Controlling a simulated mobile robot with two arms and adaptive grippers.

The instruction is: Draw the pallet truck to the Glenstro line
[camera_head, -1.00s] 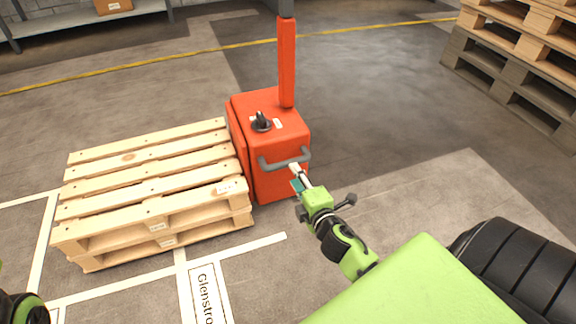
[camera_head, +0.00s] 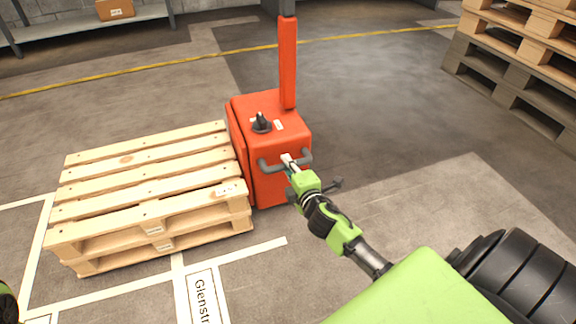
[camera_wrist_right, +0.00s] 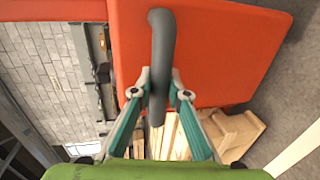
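The orange pallet truck (camera_head: 270,120) stands mid-view with a black knob on top, a tall orange mast and a grey bar handle (camera_head: 270,167) on its near face. A wooden pallet (camera_head: 150,190) lies against its left side; any forks are hidden. The floor label "Glenstro" (camera_head: 203,292), partly cut off, lies in front within white lines (camera_head: 235,251). My right gripper (camera_head: 288,161) is at the handle. In the right wrist view its fingertips (camera_wrist_right: 161,78) close in on both sides of the bar (camera_wrist_right: 161,45).
A tall pallet stack (camera_head: 515,75) stands at the back right. A grey shelf (camera_head: 75,28) with a cardboard box (camera_head: 115,9) is at the back left. A yellow floor line (camera_head: 150,65) crosses behind the truck. The floor right of the truck is clear.

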